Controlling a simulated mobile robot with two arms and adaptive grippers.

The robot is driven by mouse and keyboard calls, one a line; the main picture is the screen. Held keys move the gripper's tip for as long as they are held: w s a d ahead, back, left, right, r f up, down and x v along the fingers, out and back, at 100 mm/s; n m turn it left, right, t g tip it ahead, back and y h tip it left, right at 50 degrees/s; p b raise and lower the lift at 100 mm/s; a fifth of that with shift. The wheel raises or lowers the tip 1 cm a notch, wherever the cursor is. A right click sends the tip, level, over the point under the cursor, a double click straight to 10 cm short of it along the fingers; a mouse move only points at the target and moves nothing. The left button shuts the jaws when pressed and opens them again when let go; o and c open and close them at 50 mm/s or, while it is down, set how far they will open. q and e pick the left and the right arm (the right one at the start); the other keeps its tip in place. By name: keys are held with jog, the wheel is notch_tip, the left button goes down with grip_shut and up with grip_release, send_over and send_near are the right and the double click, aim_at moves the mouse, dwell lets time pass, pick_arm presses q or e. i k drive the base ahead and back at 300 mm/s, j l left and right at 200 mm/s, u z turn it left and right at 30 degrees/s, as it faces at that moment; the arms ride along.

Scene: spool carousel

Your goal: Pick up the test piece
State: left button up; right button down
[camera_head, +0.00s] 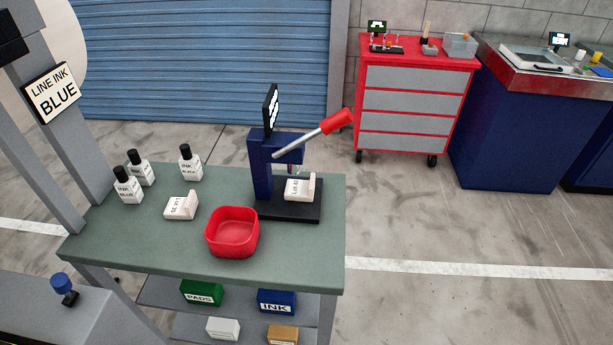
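Two small white stepped pieces with dark print are on the green-topped bench in the head view. One white piece (180,206) lies on the open bench top, left of the red bin. The other white piece (299,188) sits on the black base of the blue press (261,165), below its head. The print is too small to read surely, so I cannot tell which one is the test piece. The press lever, with its red grip (337,121), points up to the right. Neither of my grippers is in view.
An empty-looking red bin (232,232) stands near the front edge of the bench (150,245). Several ink bottles (190,163) stand at the back left. A post carries a "LINE INK BLUE" sign (54,92). Boxes fill the lower shelves. Floor right of the bench is clear.

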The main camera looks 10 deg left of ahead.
aim_at(296, 190)
jog(key=i+l, duration=0.25)
jog(key=l, duration=0.15)
jog(key=i+l, duration=0.25)
jog(key=l, duration=0.2)
jog(key=i+l+u, duration=0.1)
jog(key=l+u, duration=0.15)
jog(key=u, duration=0.15)
jog(key=i+l+u, duration=0.1)
jog(key=l+u, duration=0.15)
jog(key=u, duration=0.15)
jog(key=l+u, duration=0.4)
jog(key=j+u, duration=0.1)
jog(key=u, duration=0.2)
jog(key=i+l+u, duration=0.15)
jog(key=l, duration=0.3)
jog(key=l+u, duration=0.1)
jog(key=l, duration=0.35)
